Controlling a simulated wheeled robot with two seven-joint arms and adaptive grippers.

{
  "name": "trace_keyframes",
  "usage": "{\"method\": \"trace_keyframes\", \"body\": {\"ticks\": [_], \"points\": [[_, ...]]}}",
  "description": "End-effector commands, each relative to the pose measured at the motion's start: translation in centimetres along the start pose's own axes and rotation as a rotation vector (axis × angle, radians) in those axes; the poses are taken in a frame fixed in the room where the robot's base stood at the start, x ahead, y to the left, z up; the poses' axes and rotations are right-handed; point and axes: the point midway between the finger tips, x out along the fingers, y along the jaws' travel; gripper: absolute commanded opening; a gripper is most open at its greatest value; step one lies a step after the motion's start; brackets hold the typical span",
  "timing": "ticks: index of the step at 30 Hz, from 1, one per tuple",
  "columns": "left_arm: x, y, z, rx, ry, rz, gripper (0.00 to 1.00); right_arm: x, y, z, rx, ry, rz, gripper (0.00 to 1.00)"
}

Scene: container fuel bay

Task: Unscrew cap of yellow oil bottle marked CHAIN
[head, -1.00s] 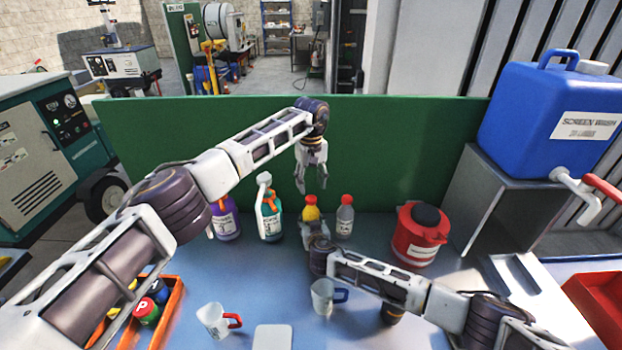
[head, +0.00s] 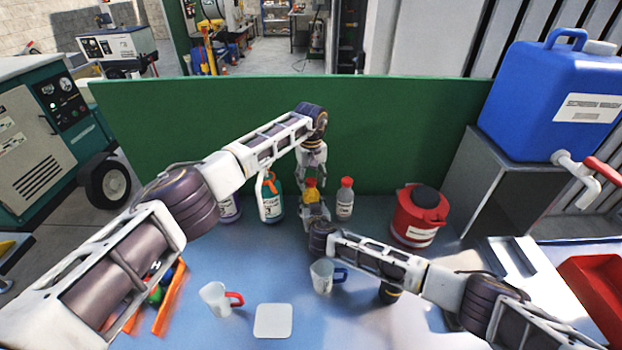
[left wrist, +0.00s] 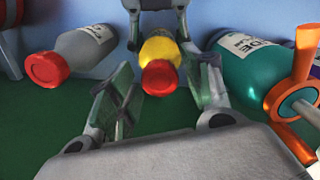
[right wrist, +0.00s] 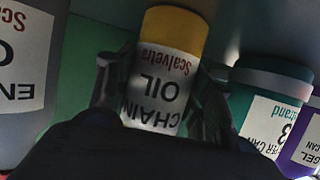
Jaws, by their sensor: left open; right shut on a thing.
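The yellow oil bottle with a red cap stands at the back of the bench; its yellow shoulder (head: 310,196) shows in the head view between my grippers. Its label (right wrist: 160,92) reads CHAIN OIL in the right wrist view, upside down. My right gripper (right wrist: 155,95) is shut around the bottle's labelled body. My left gripper (head: 311,182) points down from above, open. In the left wrist view its fingers (left wrist: 163,90) stand on either side of the red cap (left wrist: 159,78), with gaps to both sides. The cap is out of the right wrist view.
A grey bottle with a red cap (head: 345,198) stands close right of the oil bottle. A teal bottle with an orange top (head: 270,203) stands left. A red can (head: 417,218), two mugs and a white coaster (head: 273,321) are on the bench. A green panel (head: 210,135) closes the back.

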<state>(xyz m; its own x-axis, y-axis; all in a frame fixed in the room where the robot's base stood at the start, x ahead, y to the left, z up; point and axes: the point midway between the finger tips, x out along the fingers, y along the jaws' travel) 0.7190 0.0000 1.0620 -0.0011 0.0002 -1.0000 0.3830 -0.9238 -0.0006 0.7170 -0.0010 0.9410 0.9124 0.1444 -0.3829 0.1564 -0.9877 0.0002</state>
Motion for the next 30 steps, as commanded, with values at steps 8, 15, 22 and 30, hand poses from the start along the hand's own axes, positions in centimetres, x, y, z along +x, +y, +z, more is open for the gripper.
{"method": "trace_keyframes", "body": {"ticks": [8,15,22,30], "points": [[0.00,0.00,0.01,0.000,0.000,0.000,0.23,0.02,0.07,0.12,0.000,-0.002,0.001,0.00],[0.00,0.00,0.01,0.000,0.000,-0.001,0.02,0.02,0.08,0.11,0.000,-0.002,0.001,0.00],[0.00,-0.02,0.00,-0.053,0.000,-0.001,0.02,0.02,0.08,0.11,0.000,-0.002,0.001,0.00],[-0.02,-0.03,0.01,-0.254,-0.001,-0.001,0.02,0.02,0.08,0.11,0.000,-0.002,0.002,0.00]]}}
